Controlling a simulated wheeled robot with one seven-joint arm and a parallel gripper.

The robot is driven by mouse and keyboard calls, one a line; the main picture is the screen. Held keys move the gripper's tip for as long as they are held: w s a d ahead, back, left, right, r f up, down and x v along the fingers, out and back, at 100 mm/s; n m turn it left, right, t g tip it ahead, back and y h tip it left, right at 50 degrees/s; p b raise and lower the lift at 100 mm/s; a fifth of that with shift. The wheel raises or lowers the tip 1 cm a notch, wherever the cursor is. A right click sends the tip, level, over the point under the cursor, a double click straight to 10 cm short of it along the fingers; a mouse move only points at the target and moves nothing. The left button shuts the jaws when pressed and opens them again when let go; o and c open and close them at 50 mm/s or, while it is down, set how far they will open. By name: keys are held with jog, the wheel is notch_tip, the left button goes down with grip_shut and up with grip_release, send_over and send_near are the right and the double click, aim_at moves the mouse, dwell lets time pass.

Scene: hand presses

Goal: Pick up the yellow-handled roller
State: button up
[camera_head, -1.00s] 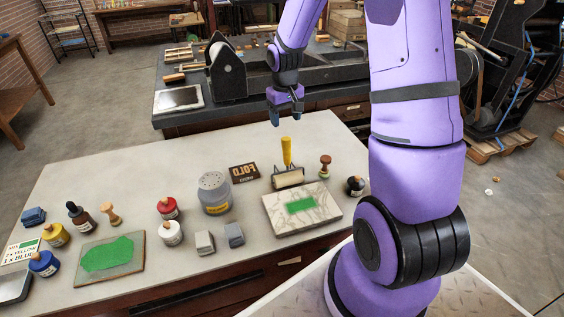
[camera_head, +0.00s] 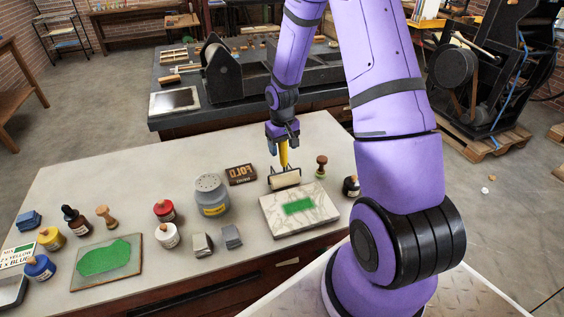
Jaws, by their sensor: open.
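The roller (camera_head: 285,179) stands on the table behind the marble slab, its pale cylinder low and its yellow handle (camera_head: 284,155) pointing up. My gripper (camera_head: 283,146) is directly above it, pointing down, with its fingers at the upper part of the handle. The jaws are open around or just in front of the handle; I cannot tell which. The top of the handle is hidden by the gripper.
The marble slab (camera_head: 327,210) with a green patch lies in front of the roller. A wooden-handled stamp (camera_head: 321,166) stands to the right, a dark FOLD block (camera_head: 240,174) and a grey canister (camera_head: 211,195) to the left. Several ink bottles stand farther left.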

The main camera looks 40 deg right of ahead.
jog(key=c, duration=0.9)
jog(key=shift+c, duration=0.2)
jog(key=shift+r, duration=0.1)
